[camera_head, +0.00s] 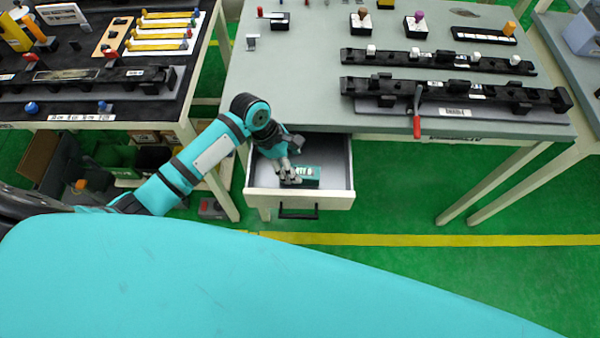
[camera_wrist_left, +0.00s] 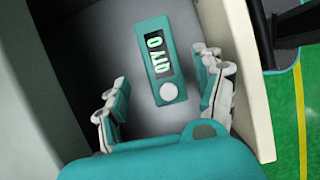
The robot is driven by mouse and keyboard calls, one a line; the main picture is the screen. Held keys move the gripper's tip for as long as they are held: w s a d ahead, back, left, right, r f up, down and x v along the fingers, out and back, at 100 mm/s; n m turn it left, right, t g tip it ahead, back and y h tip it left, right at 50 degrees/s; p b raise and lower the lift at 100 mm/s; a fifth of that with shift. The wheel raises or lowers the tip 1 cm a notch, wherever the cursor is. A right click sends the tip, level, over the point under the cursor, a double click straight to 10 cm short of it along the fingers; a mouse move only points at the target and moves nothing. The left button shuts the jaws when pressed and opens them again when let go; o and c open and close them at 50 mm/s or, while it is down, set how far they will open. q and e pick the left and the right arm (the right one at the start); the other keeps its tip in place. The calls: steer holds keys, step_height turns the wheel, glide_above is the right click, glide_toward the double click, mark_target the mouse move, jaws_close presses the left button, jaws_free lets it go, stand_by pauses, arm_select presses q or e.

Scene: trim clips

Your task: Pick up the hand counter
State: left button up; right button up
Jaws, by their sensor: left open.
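The hand counter (camera_head: 302,176) is a teal block lying in the open drawer (camera_head: 330,198) under the grey table. In the left wrist view my left gripper (camera_wrist_left: 163,98) is open, with one finger on each side of the counter's lower end and gaps between. My right gripper is not in view.
The drawer walls stand close around my left gripper. The grey table (camera_head: 300,75) above carries black bar fixtures (camera_head: 455,92) and a red-handled clamp (camera_head: 416,115). A second workbench (camera_head: 90,118) with parts stands at the left. Green floor is free to the right.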

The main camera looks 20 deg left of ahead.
mark_target(298, 171)
arm_select(q)
steer(key=x, duration=0.5)
steer(key=shift+s+d+f, duration=0.1)
steer(key=shift+s, duration=0.05)
steer(key=c, duration=1.3)
